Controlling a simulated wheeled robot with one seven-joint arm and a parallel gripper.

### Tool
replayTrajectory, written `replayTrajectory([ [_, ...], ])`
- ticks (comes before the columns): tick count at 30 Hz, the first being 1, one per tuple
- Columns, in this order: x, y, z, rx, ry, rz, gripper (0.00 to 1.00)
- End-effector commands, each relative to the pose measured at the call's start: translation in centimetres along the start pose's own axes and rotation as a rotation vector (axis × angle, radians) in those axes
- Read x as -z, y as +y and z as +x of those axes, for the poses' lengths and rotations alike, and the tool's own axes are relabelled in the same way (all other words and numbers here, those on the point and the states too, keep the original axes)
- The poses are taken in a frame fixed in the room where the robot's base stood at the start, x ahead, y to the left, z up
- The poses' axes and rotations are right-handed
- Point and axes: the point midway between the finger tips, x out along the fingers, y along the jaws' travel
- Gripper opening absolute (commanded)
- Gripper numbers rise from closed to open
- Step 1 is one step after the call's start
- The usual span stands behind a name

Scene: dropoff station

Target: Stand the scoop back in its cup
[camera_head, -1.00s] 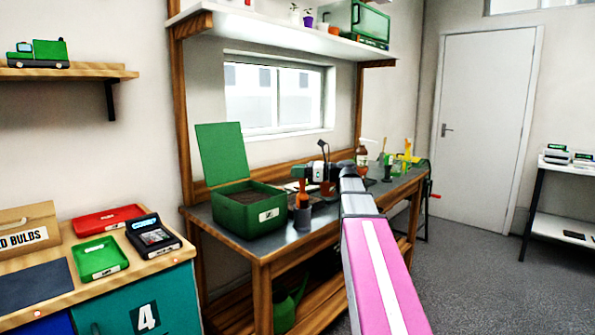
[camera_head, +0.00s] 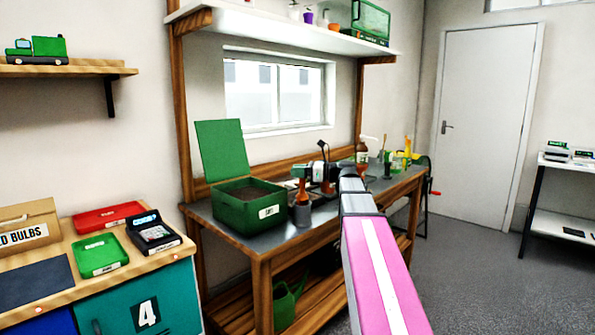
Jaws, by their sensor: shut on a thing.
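The orange-brown scoop (camera_head: 302,190) is upright at the grey cup (camera_head: 301,214), near the front edge of the workbench beside the green box. Its lower end meets or enters the cup's mouth. How deep it sits cannot be told at this size. My gripper (camera_head: 299,173) is at the scoop's upper end, above the cup, and looks shut on it. The fingertips are small and partly merge with the things behind them. My arm hides part of the bench to the right.
The open green box (camera_head: 249,212) stands just left of the cup on the workbench (camera_head: 262,243). A terracotta pot (camera_head: 328,188) is close behind to the right. A spray bottle (camera_head: 362,154) and several tools stand farther right. A watering can (camera_head: 288,303) is on the lower shelf.

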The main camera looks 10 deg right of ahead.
Motion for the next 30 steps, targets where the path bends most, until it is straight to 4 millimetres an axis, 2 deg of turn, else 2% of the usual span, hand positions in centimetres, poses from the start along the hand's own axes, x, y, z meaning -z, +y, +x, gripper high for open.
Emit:
replayTrajectory([
  [14, 0.1, 0.0, 0.0, 0.000, 0.000, 0.000, 0.02],
  [30, 1.2, 0.0, 0.0, 0.000, 0.000, 0.000, 0.02],
])
